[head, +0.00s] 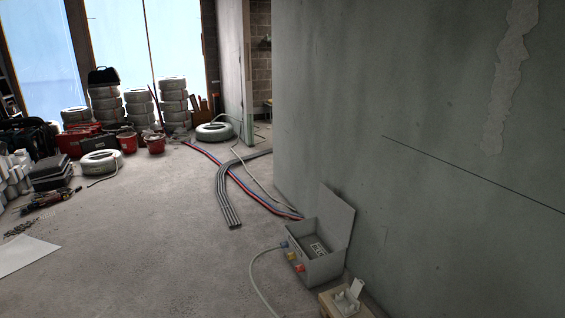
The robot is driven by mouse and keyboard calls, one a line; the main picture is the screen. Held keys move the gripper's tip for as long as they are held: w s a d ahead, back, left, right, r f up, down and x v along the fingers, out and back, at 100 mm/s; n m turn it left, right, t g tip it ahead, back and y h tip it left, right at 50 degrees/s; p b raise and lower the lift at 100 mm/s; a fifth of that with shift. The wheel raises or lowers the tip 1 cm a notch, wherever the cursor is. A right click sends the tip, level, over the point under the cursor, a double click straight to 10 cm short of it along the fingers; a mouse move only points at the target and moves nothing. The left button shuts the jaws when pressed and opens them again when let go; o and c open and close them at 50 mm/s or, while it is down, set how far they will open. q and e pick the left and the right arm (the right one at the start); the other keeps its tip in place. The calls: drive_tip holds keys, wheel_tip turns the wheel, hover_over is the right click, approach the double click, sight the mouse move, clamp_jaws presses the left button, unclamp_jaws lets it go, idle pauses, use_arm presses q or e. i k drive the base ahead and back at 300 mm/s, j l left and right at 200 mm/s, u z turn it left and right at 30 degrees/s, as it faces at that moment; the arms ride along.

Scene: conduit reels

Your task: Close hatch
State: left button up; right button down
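A grey metal box (322,268) stands on the floor against the wall at the lower right. Its flat grey lid (337,215) is open and stands up on the wall side. Blue, yellow and orange sockets show on its left face, and a label shows inside. In front of it, at the bottom edge, a small white fitting (347,303) with a raised flap (356,288) sits on a wooden piece. I cannot tell which of the two lids is the hatch. Neither of my grippers is in view.
A grey cable (254,272) curves on the floor left of the box. Grey conduits (226,200) and red and blue pipes (258,197) lie behind it. Conduit reels (104,103), red buckets (154,144) and tool cases stand at the back left. The middle floor is clear.

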sight(337, 214)
drive_tip(key=i, duration=1.5)
drive_tip(key=i+z, duration=0.1)
drive_tip(key=i, duration=0.35)
drive_tip(key=i+j+z, duration=0.15)
drive_tip(key=i, duration=0.35)
drive_tip(key=i+j+z, duration=0.1)
drive_tip(key=i, duration=0.35)
